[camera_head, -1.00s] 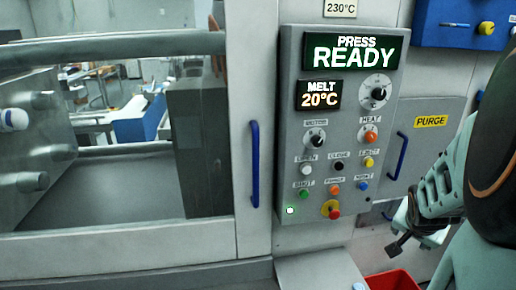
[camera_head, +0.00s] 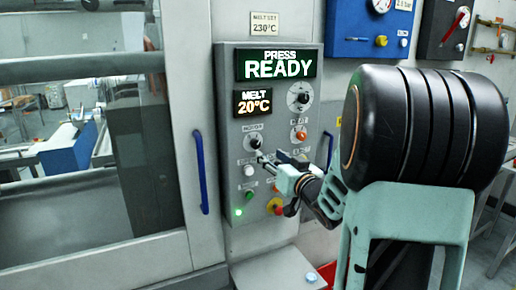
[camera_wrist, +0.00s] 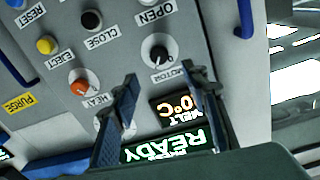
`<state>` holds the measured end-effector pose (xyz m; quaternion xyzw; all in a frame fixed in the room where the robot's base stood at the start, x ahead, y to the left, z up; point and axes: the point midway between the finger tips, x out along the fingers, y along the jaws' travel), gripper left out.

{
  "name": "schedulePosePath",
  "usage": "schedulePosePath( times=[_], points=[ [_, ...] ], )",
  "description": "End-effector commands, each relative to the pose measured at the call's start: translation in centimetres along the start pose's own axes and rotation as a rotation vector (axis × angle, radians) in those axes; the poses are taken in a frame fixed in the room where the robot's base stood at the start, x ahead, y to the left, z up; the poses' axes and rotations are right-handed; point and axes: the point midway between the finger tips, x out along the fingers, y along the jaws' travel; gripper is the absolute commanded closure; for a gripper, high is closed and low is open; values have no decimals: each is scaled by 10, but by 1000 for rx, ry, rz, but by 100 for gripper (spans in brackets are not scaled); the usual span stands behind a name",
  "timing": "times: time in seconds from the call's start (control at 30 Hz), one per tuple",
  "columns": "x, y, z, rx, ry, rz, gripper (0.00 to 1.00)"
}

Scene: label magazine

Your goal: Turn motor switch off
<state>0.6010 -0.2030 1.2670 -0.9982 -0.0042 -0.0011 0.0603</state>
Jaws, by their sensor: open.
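The motor switch is a round black knob with a white mark, under the MOTOR label on the grey control panel (camera_head: 226,150). In the head view the motor switch (camera_head: 256,143) shows just beyond the fingertips of my gripper (camera_head: 268,157). In the wrist view, which is upside down, the motor switch (camera_wrist: 158,54) lies ahead of the gap between the two fingers of my gripper (camera_wrist: 160,82). The fingers are spread apart with nothing between them. They appear apart from the knob, but the exact distance is hard to tell. The PRESS READY display is lit green-white.
The heat knob (camera_head: 300,134) sits right of the motor switch, and the large dial (camera_head: 299,97) above it. Buttons lie below, partly hidden by my gripper. A blue handle (camera_head: 200,172) stands left of the panel. The white open button (camera_wrist: 155,13) is close to the motor knob.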

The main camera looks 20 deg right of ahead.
Motion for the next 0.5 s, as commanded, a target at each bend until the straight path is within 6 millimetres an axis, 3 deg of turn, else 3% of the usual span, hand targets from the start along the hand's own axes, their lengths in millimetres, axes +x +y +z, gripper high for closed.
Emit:
schedulePosePath(
  times=[0.3,0.5],
  points=[
    [58,-1,-1,3,-2,-1,58],
    [83,0,0,2,-3,2,58]
  ],
)
